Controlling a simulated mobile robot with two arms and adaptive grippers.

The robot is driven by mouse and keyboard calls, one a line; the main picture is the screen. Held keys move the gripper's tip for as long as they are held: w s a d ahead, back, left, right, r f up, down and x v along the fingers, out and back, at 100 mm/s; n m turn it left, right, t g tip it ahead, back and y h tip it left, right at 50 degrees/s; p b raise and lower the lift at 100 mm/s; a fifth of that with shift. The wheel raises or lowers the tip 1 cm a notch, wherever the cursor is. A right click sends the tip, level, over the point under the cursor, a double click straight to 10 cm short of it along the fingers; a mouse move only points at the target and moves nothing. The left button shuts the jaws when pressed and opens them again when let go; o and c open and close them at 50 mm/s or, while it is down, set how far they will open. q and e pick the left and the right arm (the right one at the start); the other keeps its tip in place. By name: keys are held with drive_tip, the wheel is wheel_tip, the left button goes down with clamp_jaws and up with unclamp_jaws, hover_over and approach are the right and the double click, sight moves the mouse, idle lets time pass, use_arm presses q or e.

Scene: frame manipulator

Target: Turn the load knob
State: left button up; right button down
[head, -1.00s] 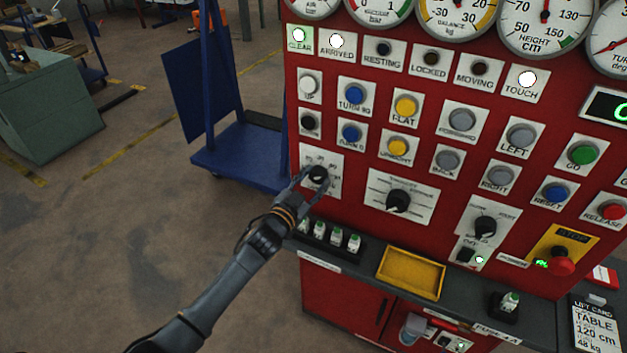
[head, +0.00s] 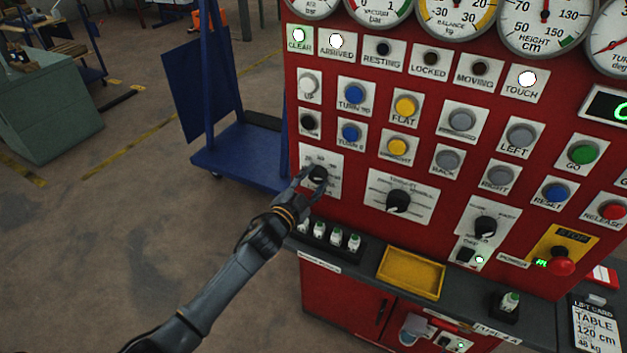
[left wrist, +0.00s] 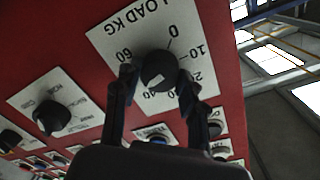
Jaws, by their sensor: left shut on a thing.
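The load knob (left wrist: 160,70) is a black round knob on a white plate marked "LOAD KG" (left wrist: 112,38), on the red panel. In the left wrist view, the fingers of my left gripper (left wrist: 165,90) are on both sides of the knob and shut on it. The plate's numbers appear upside down there, with 0, 10 and 60 readable around the knob. In the head view, the knob (head: 318,173) sits at the panel's lower left, with my left gripper (head: 312,183) at it. My right gripper does not show.
To the right are a wide selector knob (head: 398,201) and another black knob (head: 485,227). Push buttons fill the panel above. A blue cart (head: 240,155) stands to the left.

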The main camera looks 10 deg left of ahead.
use_arm(q)
drive_tip(key=o, duration=1.1)
drive_tip(key=shift+o, duration=0.2)
drive_tip(key=shift+s, duration=0.1)
drive_tip(key=v, duration=1.2)
